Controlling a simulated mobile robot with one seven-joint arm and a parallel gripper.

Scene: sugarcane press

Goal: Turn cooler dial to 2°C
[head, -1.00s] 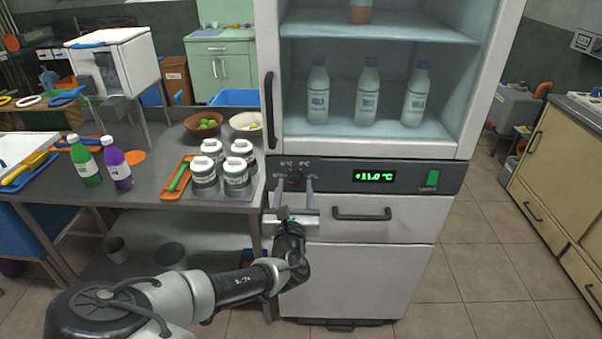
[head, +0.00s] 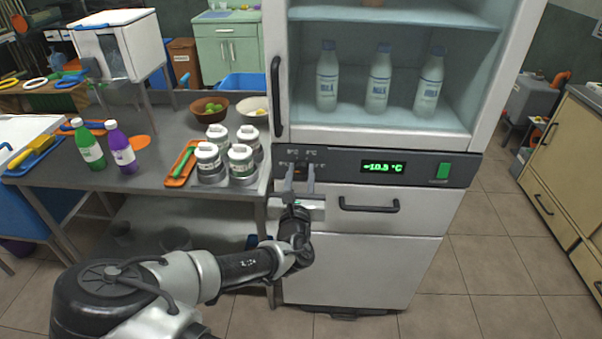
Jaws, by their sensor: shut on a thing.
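The cooler (head: 370,265) is a tall white cabinet with a dark control panel (head: 335,167). The small dark dial (head: 300,171) is at the panel's left end, among temperature marks too small to read. My gripper (head: 301,178) reaches up to the panel from below, its two grey fingers on either side of the dial and shut on it. The fingers partly hide the dial, so its pointer setting cannot be read. The green display (head: 383,167) reads about 10.3 °C; its sign is hard to make out.
A green switch (head: 443,171) is at the panel's right end. A drawer handle (head: 368,206) sticks out just right of my gripper, and a vertical door handle (head: 276,95) is above. A steel table (head: 150,185) with jars and bottles stands close on the left.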

